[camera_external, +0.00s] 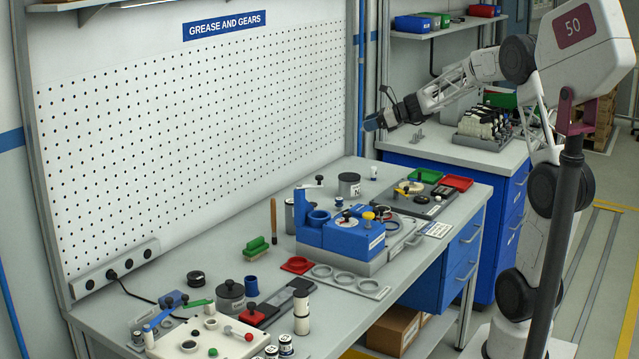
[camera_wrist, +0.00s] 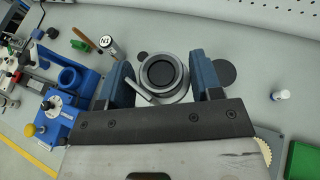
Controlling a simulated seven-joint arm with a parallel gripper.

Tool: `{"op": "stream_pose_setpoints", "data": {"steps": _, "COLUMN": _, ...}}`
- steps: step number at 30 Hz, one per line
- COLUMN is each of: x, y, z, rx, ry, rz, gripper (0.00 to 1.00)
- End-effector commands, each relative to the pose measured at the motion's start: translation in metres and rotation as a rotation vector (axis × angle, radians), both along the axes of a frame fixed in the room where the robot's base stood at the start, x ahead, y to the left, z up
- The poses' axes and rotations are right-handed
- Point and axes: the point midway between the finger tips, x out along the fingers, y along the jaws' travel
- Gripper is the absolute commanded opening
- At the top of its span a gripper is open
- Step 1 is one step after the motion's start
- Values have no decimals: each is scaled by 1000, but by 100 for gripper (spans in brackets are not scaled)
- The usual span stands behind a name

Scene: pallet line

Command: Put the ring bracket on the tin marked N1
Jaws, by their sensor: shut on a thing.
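My gripper (camera_external: 374,123) is high above the back of the bench. In the wrist view its two blue fingers (camera_wrist: 162,80) are shut on the ring bracket (camera_wrist: 138,90), a grey ring with a pale arm at its left. A dark round surface shows through the ring. The bracket is hard to make out in the external view. The tin marked N1 (camera_wrist: 108,46) stands upright to the left of the fingers in the wrist view, near a wooden handle. In the external view this tin (camera_external: 289,215) is partly hidden behind the blue block, and its label does not show.
The blue block (camera_external: 345,236) stands close in front of the N1 tin. A wooden-handled tool (camera_external: 273,217) stands at its left. The pegboard (camera_external: 200,130) rises along the bench's rear.

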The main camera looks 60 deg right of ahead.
Motion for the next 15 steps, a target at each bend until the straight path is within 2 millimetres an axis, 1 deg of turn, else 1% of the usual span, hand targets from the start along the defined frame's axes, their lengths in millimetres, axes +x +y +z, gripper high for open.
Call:
{"op": "stream_pose_setpoints", "data": {"steps": 1, "x": -3, "y": -9, "z": 0, "rx": 1, "ry": 0, "rz": -6, "gripper": 32}}
{"op": "stream_pose_setpoints", "data": {"steps": 6, "x": -13, "y": -31, "z": -1, "rx": 1, "ry": 4, "rz": -17, "gripper": 32}}
{"op": "stream_pose_setpoints", "data": {"steps": 7, "x": -12, "y": -28, "z": -13, "rx": 5, "ry": 6, "rz": -15, "gripper": 32}}
{"op": "stream_pose_setpoints", "data": {"steps": 14, "x": -12, "y": -27, "z": -71, "rx": 6, "ry": 7, "rz": -14, "gripper": 32}}
{"op": "stream_pose_setpoints", "data": {"steps": 15, "x": -12, "y": -27, "z": -83, "rx": 5, "ry": 8, "rz": -13, "gripper": 32}}
